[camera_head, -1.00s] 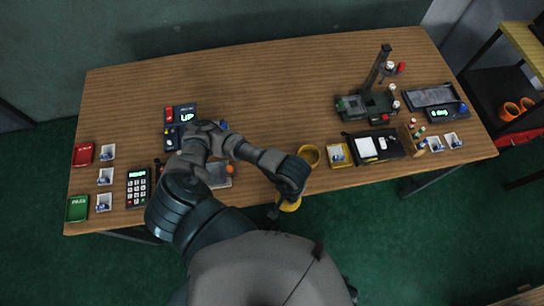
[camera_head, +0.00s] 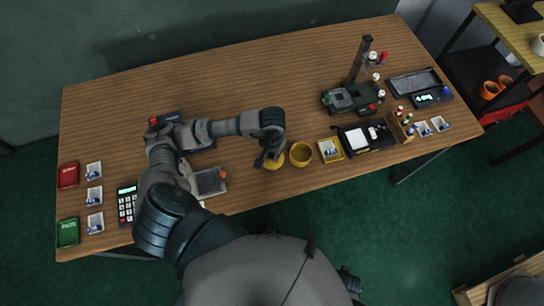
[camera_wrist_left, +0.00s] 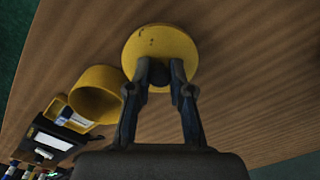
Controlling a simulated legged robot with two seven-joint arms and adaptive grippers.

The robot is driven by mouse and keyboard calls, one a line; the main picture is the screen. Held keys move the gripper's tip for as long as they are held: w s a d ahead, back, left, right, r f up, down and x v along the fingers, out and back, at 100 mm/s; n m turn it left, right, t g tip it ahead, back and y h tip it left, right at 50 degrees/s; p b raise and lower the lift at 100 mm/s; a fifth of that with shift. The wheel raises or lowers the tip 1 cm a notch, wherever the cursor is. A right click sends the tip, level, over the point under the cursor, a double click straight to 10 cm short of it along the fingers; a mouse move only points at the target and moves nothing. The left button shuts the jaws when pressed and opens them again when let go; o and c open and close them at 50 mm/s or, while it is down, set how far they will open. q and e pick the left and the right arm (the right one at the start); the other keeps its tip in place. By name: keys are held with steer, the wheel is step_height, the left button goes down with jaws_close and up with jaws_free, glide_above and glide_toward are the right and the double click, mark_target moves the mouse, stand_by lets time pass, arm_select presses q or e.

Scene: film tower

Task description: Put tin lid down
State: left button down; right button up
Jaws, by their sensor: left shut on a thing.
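The tin lid (camera_wrist_left: 160,48) is a round yellow disc. In the left wrist view it lies across my left gripper's fingertips (camera_wrist_left: 160,85), which are shut on a dark knob at its middle. In the head view the lid (camera_head: 274,162) shows partly under my left gripper (camera_head: 268,158), low over or on the table; I cannot tell whether it touches the wood. The open yellow tin (camera_head: 301,154) stands just to the right of the lid, and it also shows in the left wrist view (camera_wrist_left: 96,94). My right gripper is not clearly in view.
A yellow tray (camera_head: 331,150) with a card and a black tray (camera_head: 366,138) stand right of the tin. A dark stand (camera_head: 352,97) is farther back. A keypad (camera_head: 127,205) and small trays are at the left. The table (camera_head: 260,80) behind the lid is clear.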

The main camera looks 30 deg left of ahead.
arm_select(q)
steer(key=shift+d+f, duration=0.4)
steer(key=shift+f, duration=0.25)
steer(key=shift+d+f, duration=0.35)
steer(key=shift+f, duration=0.25)
steer(key=shift+d+f, duration=0.25)
steer(key=shift+f, duration=0.05)
steer(key=shift+w, duration=0.1)
steer(key=shift+a+f, duration=0.2)
steer(key=shift+a, duration=0.25)
steer(key=c, duration=1.1)
jaws_free()
steer(key=shift+a, duration=0.25)
steer(key=shift+o, duration=0.3)
steer(key=shift+a, duration=0.1)
steer(key=shift+d+r, duration=0.2)
steer(key=shift+d, duration=0.4)
step_height(320, 180, up, 5)
steer(key=shift+f, duration=0.1)
steer(key=r, duration=0.4)
steer(key=a+r, duration=0.1)
steer(key=r, duration=0.1)
steer(key=shift+d+r, duration=0.2)
steer(key=shift+r, duration=0.3)
steer(key=shift+d, duration=0.25)
arm_select(e)
steer(key=shift+s+d+f, duration=0.35)
steer(key=shift+d+f, duration=0.3)
steer(key=shift+f, duration=0.15)
